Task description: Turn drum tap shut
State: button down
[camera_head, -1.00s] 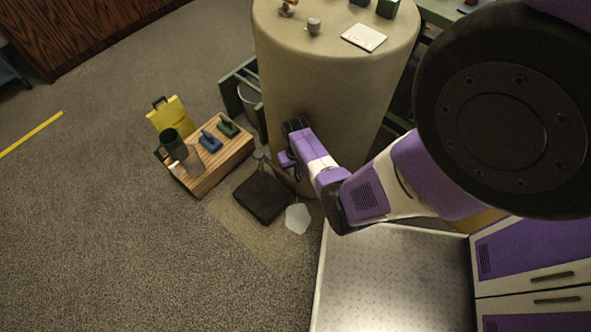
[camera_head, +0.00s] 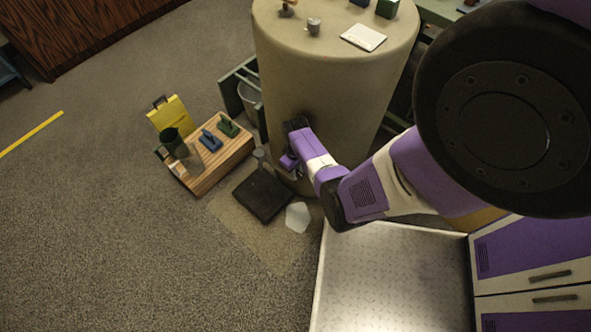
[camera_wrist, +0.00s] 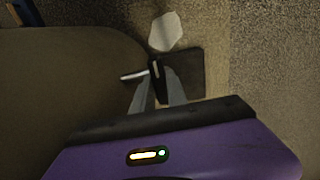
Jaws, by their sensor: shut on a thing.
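The drum (camera_head: 325,100) is a large beige cylinder standing upright in the head view. It also fills the left of the wrist view (camera_wrist: 60,95). My gripper (camera_wrist: 157,82) is low at the drum's front side, its two grey fingers closed around the dark tap handle (camera_wrist: 156,69). A short silvery part of the tap (camera_wrist: 133,75) sticks out to the left of the fingers. In the head view my wrist hides most of the tap, so I cannot tell the exact angle of the handle there.
A dark square tray (camera_head: 263,196) lies on the floor below the tap, with a pale patch (camera_head: 298,217) beside it. Open carpet lies further left.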

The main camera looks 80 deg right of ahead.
jog(key=c, duration=1.3)
grip_release()
jog(key=shift+r+p, duration=1.35)
jog(key=shift+r, duration=2.55)
